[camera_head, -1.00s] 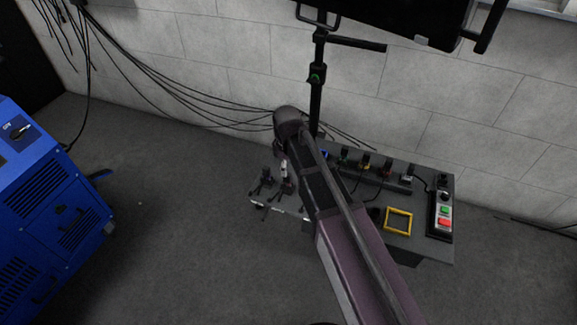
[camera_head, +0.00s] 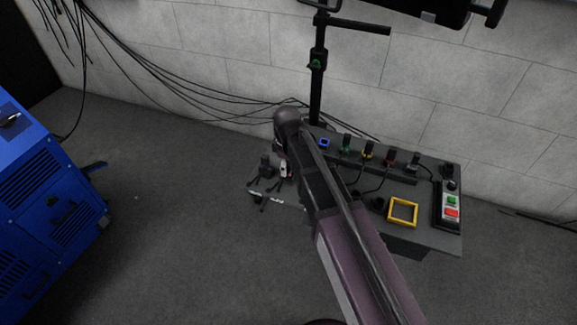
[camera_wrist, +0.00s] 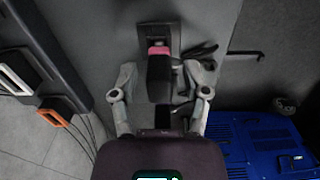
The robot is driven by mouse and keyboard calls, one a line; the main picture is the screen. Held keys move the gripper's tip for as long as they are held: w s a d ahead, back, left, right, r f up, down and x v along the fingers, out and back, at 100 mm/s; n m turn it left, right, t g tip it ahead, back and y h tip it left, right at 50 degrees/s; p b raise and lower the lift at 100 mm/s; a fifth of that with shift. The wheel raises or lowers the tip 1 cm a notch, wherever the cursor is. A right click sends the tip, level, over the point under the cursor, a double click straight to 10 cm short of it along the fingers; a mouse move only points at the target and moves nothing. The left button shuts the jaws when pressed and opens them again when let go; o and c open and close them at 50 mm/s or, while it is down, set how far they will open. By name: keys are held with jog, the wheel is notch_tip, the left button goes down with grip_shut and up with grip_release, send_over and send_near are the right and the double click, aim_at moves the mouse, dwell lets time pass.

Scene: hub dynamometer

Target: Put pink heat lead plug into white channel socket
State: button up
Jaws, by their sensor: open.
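The pink heat lead plug (camera_wrist: 158,50) shows in the wrist view as a pink band on a dark body, in a dark holder on a grey surface. My gripper (camera_wrist: 160,80) is open, with one finger on each side of the plug's dark body. A gap shows on both sides.
The console (camera_head: 430,232) carries a yellow frame (camera_head: 403,212) and green and red buttons. A blue machine (camera_head: 50,210) stands left, with clear floor between. A monitor stand (camera_head: 317,85) rises behind the console.

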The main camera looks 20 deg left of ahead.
grip_shut()
jog(key=shift+r+p, duration=3.55)
